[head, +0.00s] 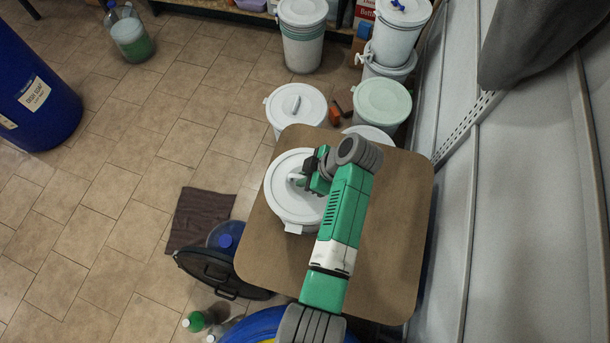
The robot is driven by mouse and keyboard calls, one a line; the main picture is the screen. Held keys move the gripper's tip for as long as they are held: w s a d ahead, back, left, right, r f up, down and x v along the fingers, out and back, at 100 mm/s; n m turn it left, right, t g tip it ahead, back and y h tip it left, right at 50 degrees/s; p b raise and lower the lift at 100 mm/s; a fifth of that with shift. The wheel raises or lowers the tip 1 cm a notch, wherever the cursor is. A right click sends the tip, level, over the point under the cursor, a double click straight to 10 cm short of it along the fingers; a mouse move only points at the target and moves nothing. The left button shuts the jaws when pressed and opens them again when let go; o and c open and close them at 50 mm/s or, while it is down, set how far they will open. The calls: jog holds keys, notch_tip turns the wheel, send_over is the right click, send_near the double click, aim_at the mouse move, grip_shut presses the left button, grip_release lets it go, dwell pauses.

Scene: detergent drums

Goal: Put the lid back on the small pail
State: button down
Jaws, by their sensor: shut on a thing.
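The small pail stands on the brown tabletop (395,235), largely hidden from above by its white lid. The white lid (287,208) lies over the pail's mouth, with a tab at its lower edge. I cannot tell from this view whether it is fully seated. My gripper (300,180) is at the lid's upper right part, shut on the lid's pale handle. My green and grey arm covers the lid's right side.
White lidded pails (296,106) stand on the floor behind the table. A blue drum (35,95) is at the left. A black lid (220,273) leans beside the table's left edge. A wall runs along the right. The table's right side is clear.

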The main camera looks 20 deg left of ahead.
dwell(0.8)
jog(key=c, duration=0.9)
grip_release()
jog(key=shift+r+p, duration=2.65)
jog(key=shift+r, duration=0.85)
jog(key=shift+c, duration=0.5)
grip_shut()
